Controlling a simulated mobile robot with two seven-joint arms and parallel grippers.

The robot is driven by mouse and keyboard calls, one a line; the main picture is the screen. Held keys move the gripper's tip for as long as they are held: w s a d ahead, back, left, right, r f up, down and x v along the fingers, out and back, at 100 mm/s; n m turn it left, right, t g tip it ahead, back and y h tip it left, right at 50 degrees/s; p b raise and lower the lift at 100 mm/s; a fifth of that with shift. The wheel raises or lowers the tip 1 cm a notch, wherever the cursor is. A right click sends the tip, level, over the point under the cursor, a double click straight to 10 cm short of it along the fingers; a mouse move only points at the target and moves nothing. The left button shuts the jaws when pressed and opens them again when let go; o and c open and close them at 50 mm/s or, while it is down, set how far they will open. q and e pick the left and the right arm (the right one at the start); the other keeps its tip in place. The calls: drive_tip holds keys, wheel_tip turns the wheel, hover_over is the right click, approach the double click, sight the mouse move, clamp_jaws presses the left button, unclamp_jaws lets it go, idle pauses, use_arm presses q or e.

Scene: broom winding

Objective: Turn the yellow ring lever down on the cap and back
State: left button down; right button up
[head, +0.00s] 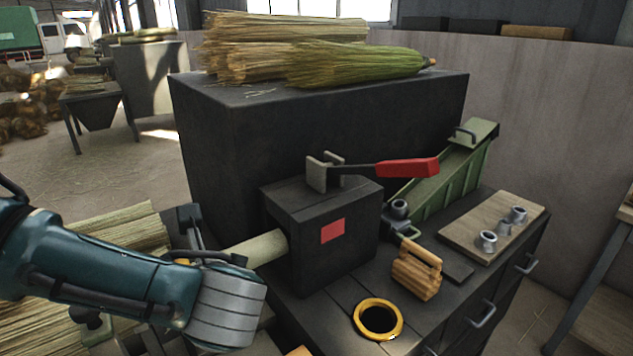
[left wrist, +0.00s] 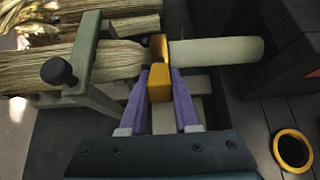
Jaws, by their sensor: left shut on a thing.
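The yellow ring lever (left wrist: 160,84) shows in the left wrist view. It sits around the pale round bar at the end of a straw bundle (left wrist: 110,60). My left gripper (left wrist: 160,78) has its purple fingers on either side of the lever's block and is shut on it. In the head view my left arm's wrist covers the fingers and the lever. The pale bar (head: 255,249) there runs from behind my wrist into a dark box. The right gripper is in neither view.
The dark box (head: 320,235) carries a red-handled lever (head: 405,168). A loose yellow ring (head: 400,322) lies on the bench beside a wooden block (head: 416,270). A board with several metal fittings (head: 488,240) is at right. Straw bundles (head: 355,62) lie on the tall cabinet.

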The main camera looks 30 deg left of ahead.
use_arm(q)
drive_tip(key=shift+s+d+f+t+y+b, duration=0.1)
drive_tip(key=shift+d+f+t+y+b, duration=0.05)
drive_tip(key=shift+d+f+y+b, duration=0.25)
drive_tip(key=shift+s+d+f+t+y+b, duration=0.15)
drive_tip(key=shift+f+y+b, duration=0.1)
drive_tip(key=shift+f, duration=0.3)
drive_tip(key=c, duration=0.6)
unclamp_jaws()
drive_tip(key=shift+c, duration=0.2)
drive_tip(key=p+v, duration=0.1)
drive_tip(key=v, duration=0.9)
drive_tip(key=shift+p, duration=0.35)
